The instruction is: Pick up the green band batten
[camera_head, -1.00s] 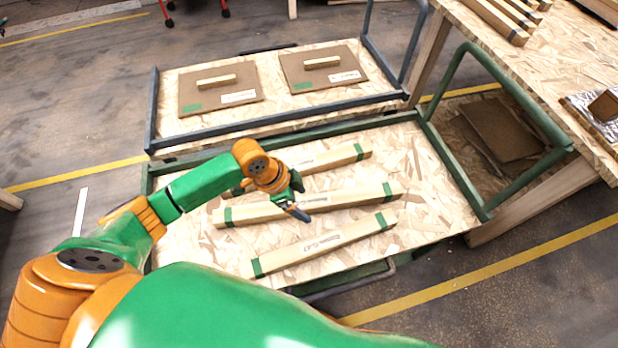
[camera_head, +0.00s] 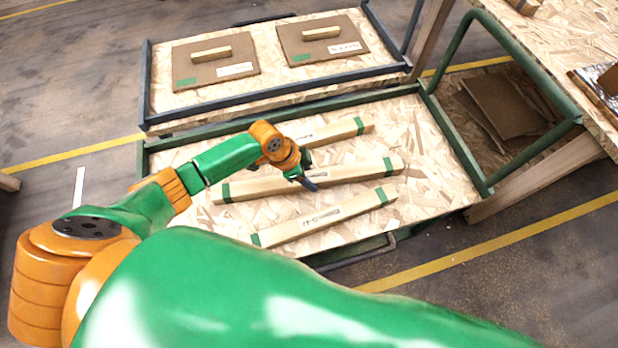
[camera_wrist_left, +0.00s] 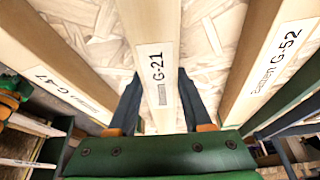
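Three pale wooden battens with green end bands lie on the green-framed cart: a rear one (camera_head: 345,130), a middle one (camera_head: 355,174) and a front one (camera_head: 335,213). My left gripper (camera_head: 306,180) is at the middle batten and hides part of it. In the left wrist view, the batten labelled G-21 (camera_wrist_left: 157,45) runs between the open fingers of my left gripper (camera_wrist_left: 159,75), one finger on each side. Contact cannot be told. Battens labelled G-47 (camera_wrist_left: 62,88) and G-52 (camera_wrist_left: 272,60) lie on either side. My right gripper is out of view.
The cart's green rail (camera_head: 455,140) borders the chipboard deck. Behind it, a grey-framed cart (camera_head: 275,105) carries two brown panels (camera_head: 215,75) (camera_head: 322,40) with small wooden blocks. A chipboard table (camera_head: 575,50) stands at the right. My green arm fills the foreground.

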